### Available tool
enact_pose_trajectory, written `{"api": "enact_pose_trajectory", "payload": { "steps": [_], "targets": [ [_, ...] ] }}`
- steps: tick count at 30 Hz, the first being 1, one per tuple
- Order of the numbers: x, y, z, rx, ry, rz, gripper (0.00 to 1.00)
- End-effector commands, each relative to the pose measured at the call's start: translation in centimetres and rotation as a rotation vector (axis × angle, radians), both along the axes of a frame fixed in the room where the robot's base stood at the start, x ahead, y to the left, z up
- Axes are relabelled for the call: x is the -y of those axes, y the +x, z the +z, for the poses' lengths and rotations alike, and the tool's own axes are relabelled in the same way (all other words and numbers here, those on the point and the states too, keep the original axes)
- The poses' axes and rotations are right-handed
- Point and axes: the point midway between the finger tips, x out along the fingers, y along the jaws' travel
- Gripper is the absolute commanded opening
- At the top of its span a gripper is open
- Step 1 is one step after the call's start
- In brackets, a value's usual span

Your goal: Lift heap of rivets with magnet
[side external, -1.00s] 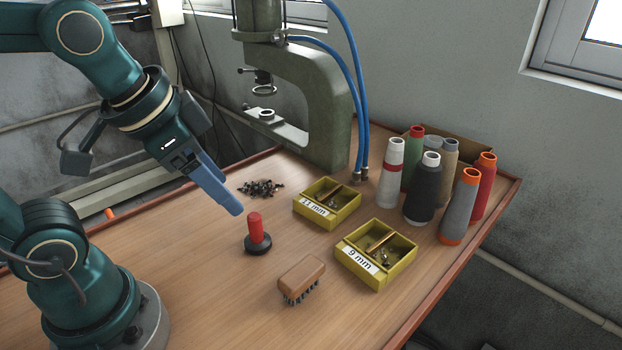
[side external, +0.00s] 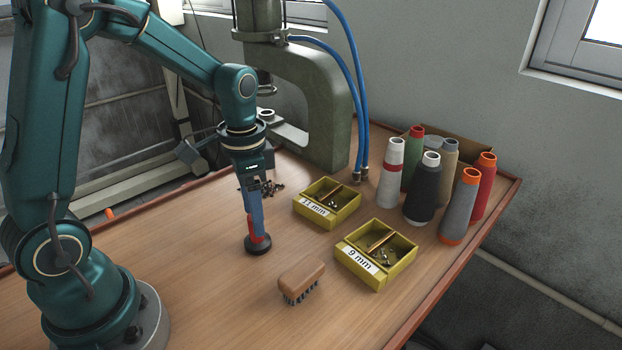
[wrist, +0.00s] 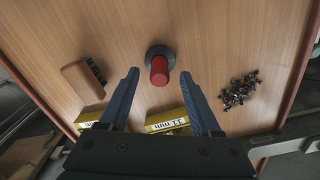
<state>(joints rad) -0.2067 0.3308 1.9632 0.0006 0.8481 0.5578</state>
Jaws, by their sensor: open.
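The magnet has a red handle (wrist: 159,72) on a round black base (side external: 258,244) and stands upright on the table. My gripper (wrist: 160,74) is open and points down at the magnet. In the wrist view the red handle shows between the two blue fingers, near the tip line, with space on both sides. In the side view the fingers (side external: 254,225) partly cover the handle. The heap of dark rivets (wrist: 239,89) lies loose on the table, apart from the magnet. In the side view the heap (side external: 274,187) is partly hidden behind my gripper.
Two yellow bins, marked 11 mm (side external: 316,211) and 9 mm (side external: 360,263), stand right of the magnet. A wooden brush (side external: 301,281) lies in front. A grey press (side external: 325,110) with blue hoses stands behind. Several thread cones stand at the right. The front left table is clear.

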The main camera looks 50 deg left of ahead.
Motion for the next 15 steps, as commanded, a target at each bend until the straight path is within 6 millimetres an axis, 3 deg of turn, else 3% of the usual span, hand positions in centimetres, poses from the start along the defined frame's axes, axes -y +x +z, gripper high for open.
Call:
{"api": "enact_pose_trajectory", "payload": {
  "steps": [6,15],
  "targets": [
    [0.0,-0.1,-2.4,-0.002,0.000,0.000,0.65],
    [0.0,0.0,-2.8,0.001,0.001,0.000,0.65]
  ]
}}
